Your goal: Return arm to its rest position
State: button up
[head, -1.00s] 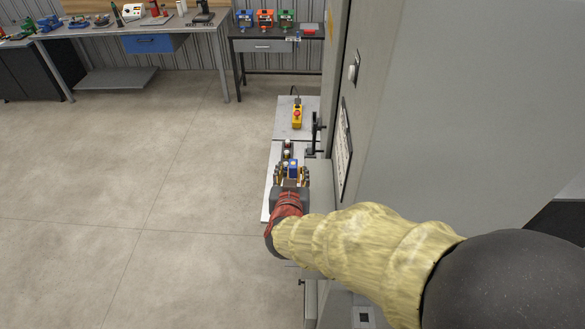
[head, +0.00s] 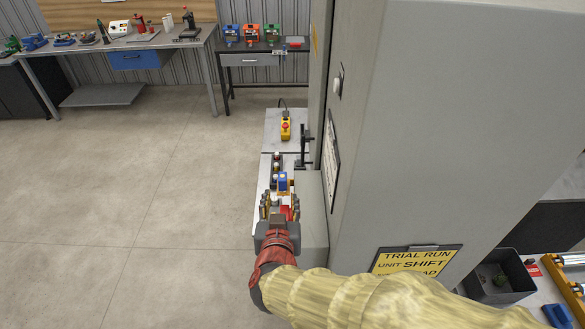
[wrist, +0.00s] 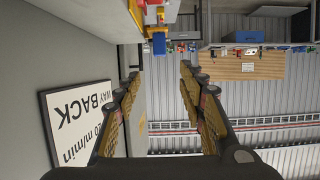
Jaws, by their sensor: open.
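My gripper (head: 280,207) is at the end of my arm, which has a red wrist and a yellow sleeve and reaches in from the lower right in the head view. The jaws are spread and empty. In the wrist view my gripper (wrist: 160,75) also shows its two fingers apart with a clear gap between them. A blue and yellow device (head: 283,182) sits on the narrow light table just beyond the fingertips. It also appears at the top of the wrist view (wrist: 158,40). I cannot tell the exact distance between them.
A tall grey cabinet (head: 430,130) stands close to the right of my arm. The narrow table (head: 272,125) holds a yellow box with a red button (head: 286,128). A dark bin (head: 500,280) is at lower right. Open floor (head: 120,190) lies to the left. Workbenches line the back.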

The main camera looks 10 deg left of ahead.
jog(key=s+a+f+n+g+y+b, duration=0.1)
jog(key=s+a+f+n+g+y, duration=0.1)
jog(key=s+f+g, duration=0.35)
jog(key=s+a+f+n+g+y+b, duration=0.1)
jog(key=s+a+f+g, duration=0.2)
jog(key=s, duration=0.5)
jog(key=s+d+f+m+h+b, duration=0.1)
jog(key=d+b, duration=0.6)
jog(key=d, duration=1.2)
jog(key=s+d+f+m+h+b, duration=0.1)
jog(key=d+m+h+b, duration=0.3)
jog(key=d, duration=1.5)
jog(key=s+h+b, duration=0.1)
jog(key=b, duration=0.2)
jog(key=shift+s+d+m+b, duration=0.3)
jog(key=shift+s+d+b, duration=0.05)
jog(key=shift+b, duration=0.05)
jog(key=shift+t, duration=0.25)
jog(key=shift+c, duration=0.8)
